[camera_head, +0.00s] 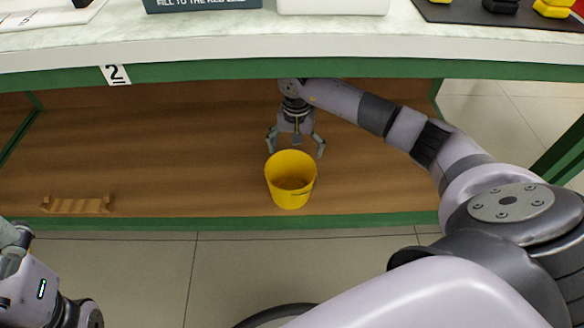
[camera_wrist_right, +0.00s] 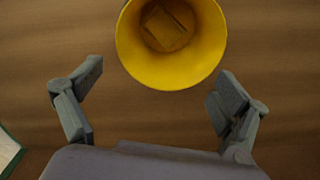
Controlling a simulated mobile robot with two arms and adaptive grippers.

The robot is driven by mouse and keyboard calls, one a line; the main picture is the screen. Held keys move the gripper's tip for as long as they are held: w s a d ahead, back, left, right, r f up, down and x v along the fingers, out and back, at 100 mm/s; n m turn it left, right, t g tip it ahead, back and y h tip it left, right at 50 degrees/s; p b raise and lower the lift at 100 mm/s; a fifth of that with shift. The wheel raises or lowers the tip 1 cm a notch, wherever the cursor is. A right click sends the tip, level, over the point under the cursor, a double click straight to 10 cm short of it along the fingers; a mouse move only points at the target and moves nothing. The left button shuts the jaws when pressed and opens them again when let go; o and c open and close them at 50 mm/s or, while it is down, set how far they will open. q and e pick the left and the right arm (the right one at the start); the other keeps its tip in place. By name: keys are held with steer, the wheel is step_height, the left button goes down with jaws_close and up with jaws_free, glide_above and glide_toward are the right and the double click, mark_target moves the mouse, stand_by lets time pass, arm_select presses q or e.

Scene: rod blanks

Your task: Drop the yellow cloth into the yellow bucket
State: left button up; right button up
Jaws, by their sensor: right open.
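The yellow bucket (camera_head: 290,195) stands upright on the brown wooden shelf under the counter. It also shows in the right wrist view (camera_wrist_right: 172,72), cut by the top edge. A dull yellow, square, folded-looking shape (camera_wrist_right: 168,27) lies at the bottom inside it; it may be the yellow cloth, but shadow makes this unclear. No other yellow cloth shows. My right gripper (camera_head: 296,146) is open and empty, fingers wide apart, just behind and above the bucket's rim. Only grey parts by my left wrist (camera_head: 15,240) show at the left edge; its jaws cannot be made out.
A small wooden rack (camera_head: 77,205) lies at the shelf's left. The counter (camera_head: 220,45) with its green edge overhangs the shelf, and a tag marked 2 (camera_head: 115,75) hangs there. The shelf is bare between rack and bucket.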

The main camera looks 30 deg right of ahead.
step_height(320, 180, up, 8)
steer(key=shift+f, duration=0.25)
stand_by(0.4)
